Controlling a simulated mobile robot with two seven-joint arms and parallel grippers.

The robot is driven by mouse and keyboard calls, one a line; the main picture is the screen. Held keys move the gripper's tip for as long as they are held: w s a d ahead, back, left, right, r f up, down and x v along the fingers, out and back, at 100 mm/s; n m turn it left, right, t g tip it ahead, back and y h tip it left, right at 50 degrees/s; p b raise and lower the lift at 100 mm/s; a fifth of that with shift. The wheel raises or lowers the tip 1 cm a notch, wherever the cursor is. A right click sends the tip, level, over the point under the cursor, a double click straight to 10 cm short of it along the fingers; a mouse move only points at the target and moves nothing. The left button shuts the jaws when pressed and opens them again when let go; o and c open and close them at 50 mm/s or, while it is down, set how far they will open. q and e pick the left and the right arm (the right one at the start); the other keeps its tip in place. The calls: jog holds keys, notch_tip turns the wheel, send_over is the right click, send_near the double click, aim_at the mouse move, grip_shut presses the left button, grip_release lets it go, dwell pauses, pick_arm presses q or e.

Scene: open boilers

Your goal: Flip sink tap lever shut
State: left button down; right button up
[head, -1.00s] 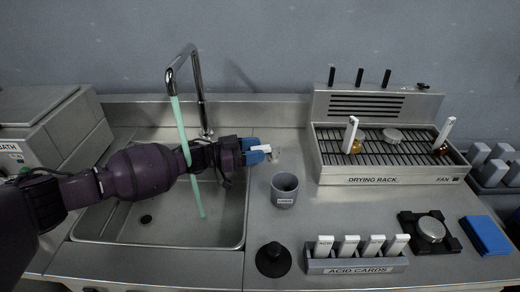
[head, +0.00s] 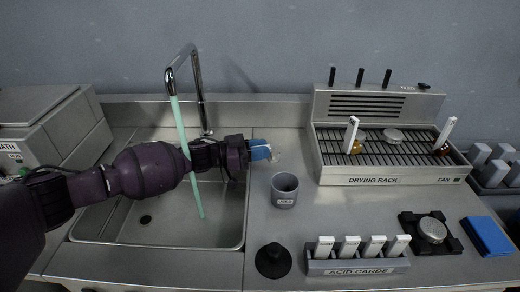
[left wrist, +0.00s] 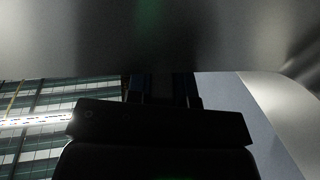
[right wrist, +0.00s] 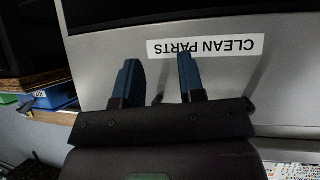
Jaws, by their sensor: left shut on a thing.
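The chrome tap (head: 198,88) stands at the back of the sink (head: 232,232), and a pale green stream (head: 181,130) runs from its spout into the basin. I cannot make out the tap lever; my left arm covers part of the area below the tap's base. My left gripper (head: 262,150) is right of the tap, over the sink's right edge, with blue fingers shut on a small pale, clear-looking thing (head: 277,154). In the left wrist view a blurred grey surface hides the fingertips. My right gripper (right wrist: 160,75) is open and empty, outside the head view.
A grey cup (head: 285,191) stands right of the sink, with a black knob-like object (head: 272,262) in front. The right wrist view shows a panel labelled CLEAN PARTS (right wrist: 205,47).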

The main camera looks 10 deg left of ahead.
pick_arm(q)
jog(key=shift+w+a+f+m+g+h+b, duration=0.1)
jog(key=shift+w+f+m+g+h+b, duration=0.15)
jog(key=shift+g, duration=0.2)
jog(key=shift+f+m+g+h+b, duration=0.1)
jog(key=shift+m+g+h+b, duration=0.05)
jog(key=shift+m+g+b, duration=0.25)
jog(key=shift+w+r+m+g+b, duration=0.1)
jog(key=shift+w+m+g+b, duration=0.1)
jog(key=shift+m+g+b, duration=0.7)
jog(key=shift+r+n+g+p, duration=0.2)
jog(key=shift+n+g+p, duration=0.05)
jog(key=shift+p, duration=0.1)
jog(key=c, duration=1)
grip_release()
jog(key=shift+a, duration=0.1)
jog(key=s+a, duration=0.2)
jog(key=a, duration=0.8)
jog(key=shift+a, duration=0.3)
